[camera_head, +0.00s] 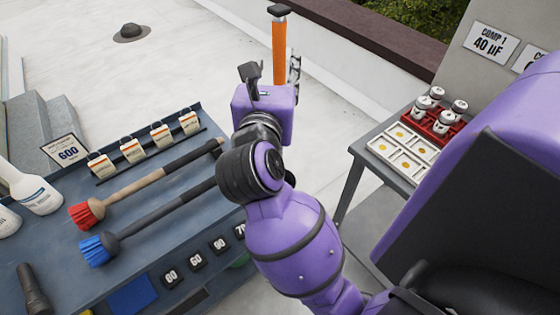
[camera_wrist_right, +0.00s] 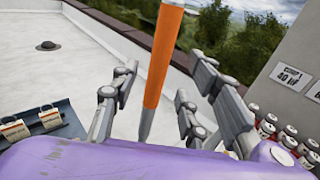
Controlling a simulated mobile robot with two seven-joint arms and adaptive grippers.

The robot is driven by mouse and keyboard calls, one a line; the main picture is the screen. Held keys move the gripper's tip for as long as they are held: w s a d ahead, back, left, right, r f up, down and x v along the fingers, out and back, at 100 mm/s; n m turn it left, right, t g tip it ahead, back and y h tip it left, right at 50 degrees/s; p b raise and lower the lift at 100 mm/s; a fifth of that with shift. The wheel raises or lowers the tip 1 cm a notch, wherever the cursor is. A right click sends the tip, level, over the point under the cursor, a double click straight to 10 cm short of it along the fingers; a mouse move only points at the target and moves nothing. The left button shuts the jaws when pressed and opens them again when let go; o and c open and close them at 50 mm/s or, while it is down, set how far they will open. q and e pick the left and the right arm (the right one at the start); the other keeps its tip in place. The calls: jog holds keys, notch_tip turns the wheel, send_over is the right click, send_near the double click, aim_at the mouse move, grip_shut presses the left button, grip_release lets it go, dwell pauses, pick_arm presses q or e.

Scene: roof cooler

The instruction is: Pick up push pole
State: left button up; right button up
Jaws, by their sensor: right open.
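The push pole (camera_head: 279,52) is an orange shaft with a dark cap, upright beyond the blue-grey bench. In the right wrist view the push pole (camera_wrist_right: 163,55) passes between the spread fingers, and its grey tapered lower part shows between them. My right gripper (camera_head: 272,72) is open, with one finger on each side of the pole in the picture. In the right wrist view the right gripper (camera_wrist_right: 155,100) shows clear gaps on both sides of the pole. The pole's foot is hidden behind my gripper. My left gripper is out of view.
The bench (camera_head: 150,220) at the left holds a red brush (camera_head: 88,212), a blue brush (camera_head: 98,248) and several tagged parts. A side table (camera_head: 350,180) at the right carries a red rack (camera_head: 436,128) with cans. Pale roof floor lies beyond, up to a low parapet.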

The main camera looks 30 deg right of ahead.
aim_at(279, 57)
jog(key=x, duration=0.3)
jog(key=p+x, duration=0.1)
jog(key=x, duration=0.2)
jog(key=shift+d+r, duration=0.1)
jog(key=shift+r, duration=0.15)
jog(key=shift+w+d+f+p, duration=0.15)
jog(key=shift+w+p, duration=0.05)
jog(key=shift+p, duration=0.1)
jog(key=shift+f, duration=0.1)
jog(key=c, duration=1)
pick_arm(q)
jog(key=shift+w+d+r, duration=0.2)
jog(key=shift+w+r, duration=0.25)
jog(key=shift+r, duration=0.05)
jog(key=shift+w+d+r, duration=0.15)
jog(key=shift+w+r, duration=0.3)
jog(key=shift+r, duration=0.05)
pick_arm(e)
grip_shut()
